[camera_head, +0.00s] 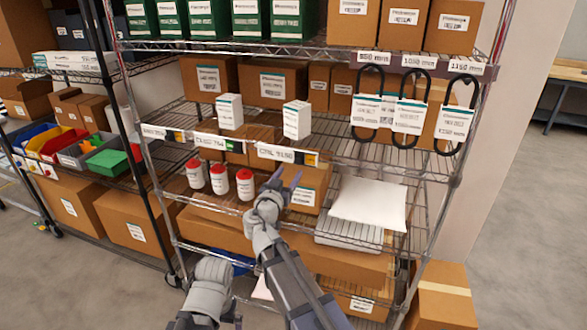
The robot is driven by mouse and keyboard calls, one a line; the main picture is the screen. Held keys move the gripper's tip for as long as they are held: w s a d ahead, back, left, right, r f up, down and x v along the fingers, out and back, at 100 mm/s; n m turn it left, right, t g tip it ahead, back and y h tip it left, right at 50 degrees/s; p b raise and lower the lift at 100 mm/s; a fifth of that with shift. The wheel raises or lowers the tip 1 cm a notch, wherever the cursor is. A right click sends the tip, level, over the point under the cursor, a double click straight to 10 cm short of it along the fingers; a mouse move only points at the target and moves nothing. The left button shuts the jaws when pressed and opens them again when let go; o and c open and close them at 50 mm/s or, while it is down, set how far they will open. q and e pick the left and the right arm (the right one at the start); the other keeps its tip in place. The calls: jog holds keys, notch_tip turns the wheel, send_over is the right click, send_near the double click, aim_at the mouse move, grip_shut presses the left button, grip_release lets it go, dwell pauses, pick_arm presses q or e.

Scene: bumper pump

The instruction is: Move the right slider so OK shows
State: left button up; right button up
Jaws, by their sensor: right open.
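The right label strip (287,155) sits on the shelf's front edge. It has white lettering space and a yellow-orange patch (311,160) at its right end, which looks like the slider's window. I cannot read OK there. My right gripper (284,181) is open and empty, with its fingers pointing up just below the right strip. It looks apart from the strip, though the depth is hard to judge. Part of my left arm shows at the bottom, but its fingers do not show.
Two similar strips, the middle one (211,142) with a green patch, lie to the left. White boxes (297,120) stand above the strips. Red-capped bottles (245,184) and a brown carton (308,188) stand below, near my right gripper. Black loops with labels (409,117) hang at right.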

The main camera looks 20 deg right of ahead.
aim_at(297, 162)
jog(key=x, duration=0.6)
jog(key=shift+w+d, duration=0.25)
jog(key=shift+d, duration=0.05)
grip_shut()
dwell(1.2)
